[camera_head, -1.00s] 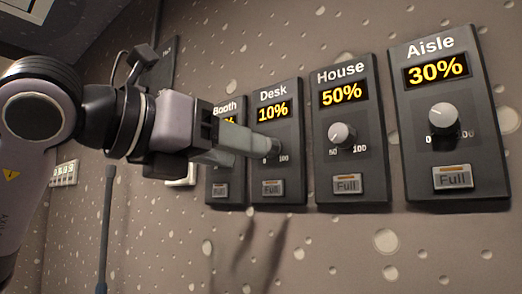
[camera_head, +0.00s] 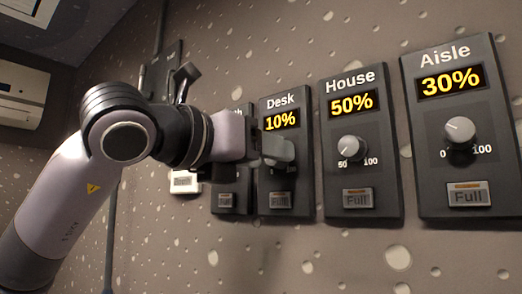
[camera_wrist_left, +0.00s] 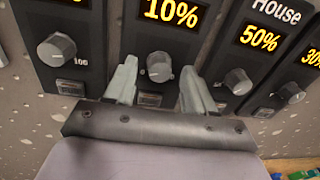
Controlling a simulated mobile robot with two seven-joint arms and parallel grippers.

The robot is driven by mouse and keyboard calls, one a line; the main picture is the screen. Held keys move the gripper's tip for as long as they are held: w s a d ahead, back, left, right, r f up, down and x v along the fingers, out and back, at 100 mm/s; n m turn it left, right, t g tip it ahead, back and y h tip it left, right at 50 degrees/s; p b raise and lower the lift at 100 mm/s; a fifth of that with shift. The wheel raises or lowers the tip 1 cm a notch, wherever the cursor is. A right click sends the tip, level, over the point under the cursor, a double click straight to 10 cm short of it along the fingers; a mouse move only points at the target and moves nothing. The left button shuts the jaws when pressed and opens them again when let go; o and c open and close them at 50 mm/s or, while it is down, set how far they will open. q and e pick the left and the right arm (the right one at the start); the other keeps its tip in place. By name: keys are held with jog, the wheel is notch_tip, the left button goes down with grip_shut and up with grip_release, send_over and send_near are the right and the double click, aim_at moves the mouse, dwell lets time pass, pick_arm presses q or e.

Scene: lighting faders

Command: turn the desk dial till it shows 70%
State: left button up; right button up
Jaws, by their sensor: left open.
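The desk panel (camera_head: 285,185) is on the wall, and its display (camera_head: 282,121) reads 10%. My left gripper (camera_head: 285,150) is in front of this panel and hides its dial in the head view. In the left wrist view the desk dial (camera_wrist_left: 159,67) is a grey round knob under the 10% display (camera_wrist_left: 172,12). The open fingers of my left gripper (camera_wrist_left: 158,88) stand on either side of the dial, with a gap to each side. I cannot tell how deep the fingertips reach around it. My right gripper is not in view.
The house panel (camera_head: 362,185) reads 50% and the aisle panel (camera_head: 460,120) reads 30%, each with its own knob and Full button. The booth panel (camera_head: 231,190) is mostly hidden behind my left gripper. A white box (camera_head: 184,183) is on the wall to the left.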

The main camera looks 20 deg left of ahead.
pick_arm(q)
grip_shut()
jog(key=shift+m, duration=0.5)
jog(key=shift+d+f+m+y+p, duration=0.1)
jog(key=shift+m+y+p, duration=0.25)
jog(key=shift+m, duration=4.6)
jog(key=shift+d+f+m+y+p, duration=0.1)
jog(key=shift+m+y+p, duration=0.25)
jog(key=shift+m, duration=4.65)
jog(key=shift+d+m+y+p, duration=0.15)
jog(key=shift+m+p, duration=0.3)
jog(key=shift+m, duration=4.5)
jog(key=shift+a, duration=0.1)
